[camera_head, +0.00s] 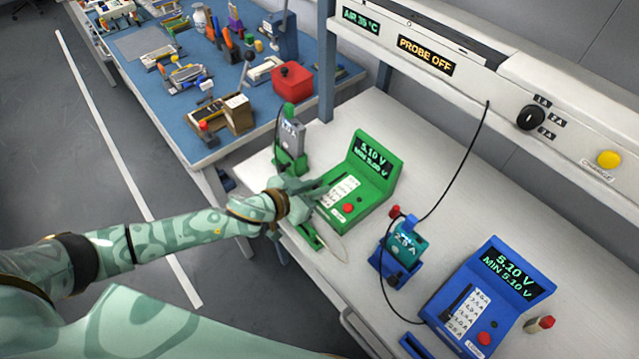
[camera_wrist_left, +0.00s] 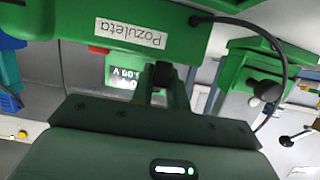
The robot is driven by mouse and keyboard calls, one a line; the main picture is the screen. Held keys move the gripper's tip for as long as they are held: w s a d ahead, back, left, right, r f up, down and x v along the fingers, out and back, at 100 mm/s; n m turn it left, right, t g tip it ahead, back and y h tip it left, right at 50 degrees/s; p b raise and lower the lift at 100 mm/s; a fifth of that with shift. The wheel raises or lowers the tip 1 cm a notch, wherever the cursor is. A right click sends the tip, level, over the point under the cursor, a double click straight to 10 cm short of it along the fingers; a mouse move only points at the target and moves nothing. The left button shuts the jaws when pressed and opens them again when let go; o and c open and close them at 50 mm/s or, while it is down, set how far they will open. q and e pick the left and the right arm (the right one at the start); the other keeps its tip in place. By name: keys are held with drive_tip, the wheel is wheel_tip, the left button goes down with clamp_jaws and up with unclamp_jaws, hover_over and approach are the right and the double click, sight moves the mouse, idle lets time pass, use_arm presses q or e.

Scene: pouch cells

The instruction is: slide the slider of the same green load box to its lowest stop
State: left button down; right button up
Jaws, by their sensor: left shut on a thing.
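The green load box (camera_head: 378,151) stands on the white bench; its screen reads 5.10 V, MIN 5.00 V. A column of white current labels and a red button are on its sloping front. My left gripper (camera_head: 312,190) is at the box's left side and hides part of it. My right gripper is not in view.
A green holder (camera_head: 290,165) with a grey cell stands behind my left gripper. A blue holder (camera_head: 396,268) with a teal 2.5 A cell and a blue load box (camera_head: 520,272) stand to the right. A black cable (camera_head: 455,185) hangs from the shelf.

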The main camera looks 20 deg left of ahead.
use_arm(q)
drive_tip(key=c, duration=1.4)
unclamp_jaws()
drive_tip(key=shift+s+a, duration=0.1)
drive_tip(key=shift+o, duration=0.2)
drive_tip(key=p+v, duration=0.2)
drive_tip(key=v, duration=1.4)
drive_tip(key=shift+s+p, duration=0.2)
drive_tip(key=shift+p, duration=0.15)
drive_tip(key=shift+a, duration=0.15)
